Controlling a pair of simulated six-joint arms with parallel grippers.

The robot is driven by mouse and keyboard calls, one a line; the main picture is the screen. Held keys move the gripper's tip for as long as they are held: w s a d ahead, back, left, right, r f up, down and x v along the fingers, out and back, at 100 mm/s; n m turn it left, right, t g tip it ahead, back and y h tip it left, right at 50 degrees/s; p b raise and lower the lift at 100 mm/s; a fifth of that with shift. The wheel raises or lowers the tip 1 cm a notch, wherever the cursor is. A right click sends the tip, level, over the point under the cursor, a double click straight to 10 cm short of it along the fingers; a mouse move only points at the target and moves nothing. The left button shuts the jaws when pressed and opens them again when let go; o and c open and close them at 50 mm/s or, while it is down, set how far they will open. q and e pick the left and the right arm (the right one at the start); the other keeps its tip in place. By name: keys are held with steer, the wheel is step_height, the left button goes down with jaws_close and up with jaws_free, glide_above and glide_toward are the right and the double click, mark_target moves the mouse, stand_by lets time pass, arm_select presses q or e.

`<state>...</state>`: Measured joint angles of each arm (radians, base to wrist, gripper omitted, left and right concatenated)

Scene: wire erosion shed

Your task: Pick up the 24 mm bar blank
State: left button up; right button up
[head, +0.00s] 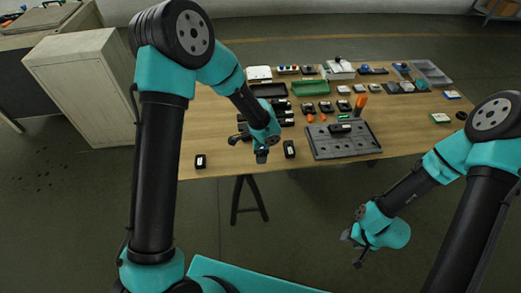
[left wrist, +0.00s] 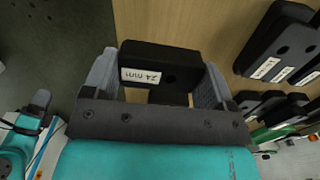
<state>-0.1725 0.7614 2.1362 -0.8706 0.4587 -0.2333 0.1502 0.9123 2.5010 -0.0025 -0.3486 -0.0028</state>
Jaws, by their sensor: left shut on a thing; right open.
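The 24 mm bar blank (left wrist: 160,65) is a black block with a white "24 mm" label turned toward the camera in the left wrist view. My left gripper (left wrist: 158,85) is shut on it, with one grey jaw at each end. In the head view my left gripper (head: 260,155) is low near the table's front edge, and I cannot clearly make out the held blank there. My right gripper (head: 353,250) is open and empty, in front of the table over the floor.
Labelled black blocks stand near the left gripper, one on its left (head: 200,161) and one on its right (head: 289,149). More labelled blocks (left wrist: 278,40) lie farther in. A grey tray (head: 350,150) is to the right. The front-left tabletop is mostly clear.

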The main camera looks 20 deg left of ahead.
arm_select(q)
steer(key=s+d+r, duration=0.1)
steer(key=s+d, duration=0.3)
steer(key=s, duration=1)
steer(key=shift+r, duration=0.2)
